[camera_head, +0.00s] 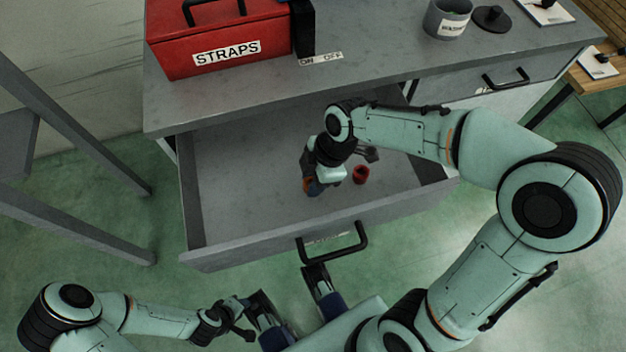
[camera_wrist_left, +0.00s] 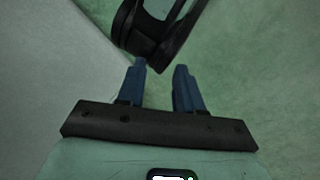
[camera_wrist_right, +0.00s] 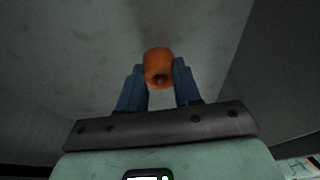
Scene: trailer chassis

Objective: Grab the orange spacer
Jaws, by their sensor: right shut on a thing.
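The orange spacer (camera_wrist_right: 158,66) is a short orange cylinder with a hole in its end, seen between the blue fingertips in the right wrist view. In the head view only a bit of the spacer (camera_head: 308,185) shows beside the fingers. My right gripper (camera_head: 312,188) is inside the open drawer (camera_head: 240,165) and shut on the spacer. It also shows in the right wrist view (camera_wrist_right: 160,80). My left gripper (camera_wrist_left: 160,75) is open and empty, with a gap between its blue fingers. In the head view it is in front of the drawer, by the handle.
A red spacer (camera_head: 360,175) stands in the drawer, just right of my right gripper. The drawer handle (camera_head: 333,243) is at its front. On the counter stand a red STRAPS box (camera_head: 220,50) and a grey cup (camera_head: 447,18). The drawer's left part is clear.

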